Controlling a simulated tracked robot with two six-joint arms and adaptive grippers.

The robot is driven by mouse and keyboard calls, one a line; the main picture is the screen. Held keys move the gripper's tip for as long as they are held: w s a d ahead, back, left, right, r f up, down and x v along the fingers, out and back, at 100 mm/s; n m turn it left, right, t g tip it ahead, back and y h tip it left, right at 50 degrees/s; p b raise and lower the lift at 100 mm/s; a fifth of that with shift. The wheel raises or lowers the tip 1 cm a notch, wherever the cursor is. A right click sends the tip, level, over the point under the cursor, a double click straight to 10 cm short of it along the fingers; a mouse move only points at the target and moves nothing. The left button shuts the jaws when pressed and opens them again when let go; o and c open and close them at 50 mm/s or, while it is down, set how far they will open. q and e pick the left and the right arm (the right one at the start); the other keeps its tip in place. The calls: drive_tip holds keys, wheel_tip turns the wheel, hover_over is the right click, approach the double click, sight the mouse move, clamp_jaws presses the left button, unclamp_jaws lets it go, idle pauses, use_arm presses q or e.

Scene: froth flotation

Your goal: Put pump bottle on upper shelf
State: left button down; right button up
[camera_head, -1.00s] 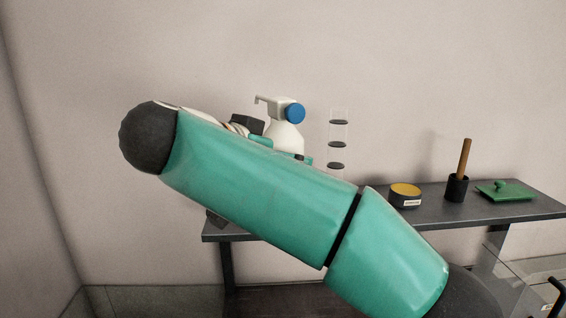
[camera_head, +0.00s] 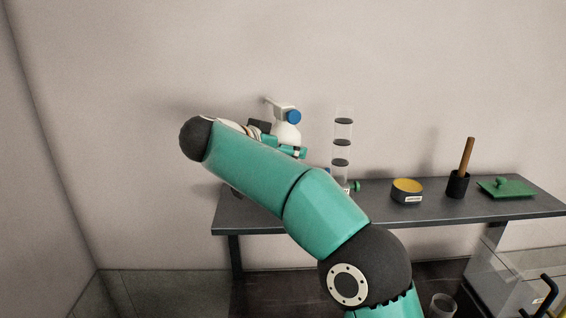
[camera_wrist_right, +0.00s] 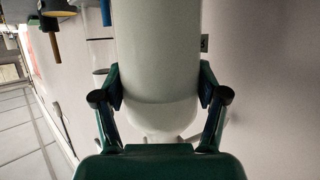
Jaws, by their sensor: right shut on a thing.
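The white pump bottle (camera_head: 286,132) with its pump head shows above my right forearm in the head view, over the left part of the upper shelf (camera_head: 440,211). My right gripper (camera_head: 303,152) is shut on the bottle. In the right wrist view the bottle (camera_wrist_right: 158,60) fills the space between the two green fingers of the gripper (camera_wrist_right: 161,90). The bottle's base and the shelf under it are hidden by my arm in the head view, so I cannot tell whether they touch. My left gripper is not in view.
A clear cylinder with dark rings (camera_head: 343,140) stands close right of the bottle. Farther right on the shelf are a dark tin with a yellow top (camera_head: 407,190), a mortar with a wooden pestle (camera_head: 458,184) and a green lidded plate (camera_head: 508,188). A wall is behind.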

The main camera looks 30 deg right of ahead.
drive_tip(key=shift+f, duration=1.6)
drive_tip(key=shift+w+d+f, duration=0.15)
drive_tip(key=shift+w+f, duration=0.05)
drive_tip(key=shift+f, duration=0.05)
drive_tip(key=shift+f, duration=0.1)
drive_tip(key=o, duration=1.7)
drive_tip(key=shift+f, duration=0.1)
drive_tip(key=shift+o, duration=0.2)
drive_tip(key=shift+a+r, duration=0.2)
drive_tip(key=v, duration=1.1)
drive_tip(key=shift+s+a+r+b, duration=0.2)
drive_tip(key=shift+s+a+b, duration=0.05)
drive_tip(key=shift+b, duration=0.15)
